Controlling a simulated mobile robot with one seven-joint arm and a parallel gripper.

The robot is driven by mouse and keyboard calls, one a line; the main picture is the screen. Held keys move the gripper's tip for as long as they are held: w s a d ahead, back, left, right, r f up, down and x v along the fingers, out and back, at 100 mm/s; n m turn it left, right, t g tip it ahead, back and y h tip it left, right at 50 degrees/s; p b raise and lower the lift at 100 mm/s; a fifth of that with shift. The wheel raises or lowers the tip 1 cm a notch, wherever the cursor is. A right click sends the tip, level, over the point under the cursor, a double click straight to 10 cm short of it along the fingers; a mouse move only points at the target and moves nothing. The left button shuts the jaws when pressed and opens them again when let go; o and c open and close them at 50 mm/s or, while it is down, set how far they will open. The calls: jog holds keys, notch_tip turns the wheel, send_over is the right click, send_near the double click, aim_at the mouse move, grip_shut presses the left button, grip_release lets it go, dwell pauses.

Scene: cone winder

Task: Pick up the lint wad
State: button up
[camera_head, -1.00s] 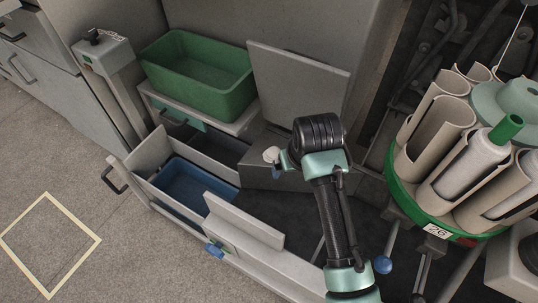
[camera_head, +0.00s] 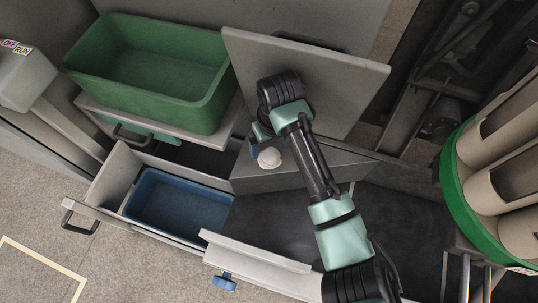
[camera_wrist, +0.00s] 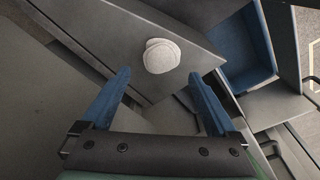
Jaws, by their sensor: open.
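The lint wad (camera_head: 269,158) is a small off-white, rounded lump. In the wrist view the lint wad (camera_wrist: 161,56) lies on a flat grey ledge (camera_wrist: 110,40), close to the ledge's edge. My gripper (camera_wrist: 160,76) is open, with its two blue fingers spread wide and nothing between them. The wad is just beyond the fingertips, roughly centred across the gap. In the head view my gripper (camera_head: 259,146) is right beside the wad, with its fingers partly hidden.
A green bin (camera_head: 150,75) stands at upper left. Below it an open drawer (camera_head: 103,190) holds a blue tray (camera_head: 180,206). A grey upright panel (camera_head: 310,75) rises behind my gripper. A green-rimmed carousel (camera_head: 457,190) of beige tubes stands at right.

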aim_at(270, 155)
notch_tip(270, 155, down, 4)
jog(key=b, duration=0.2)
jog(key=shift+s+b, duration=0.1)
jog(key=shift+b, duration=0.2)
jog(key=shift+f, duration=0.4)
jog(key=shift+r, duration=0.1)
jog(key=c, duration=1.4)
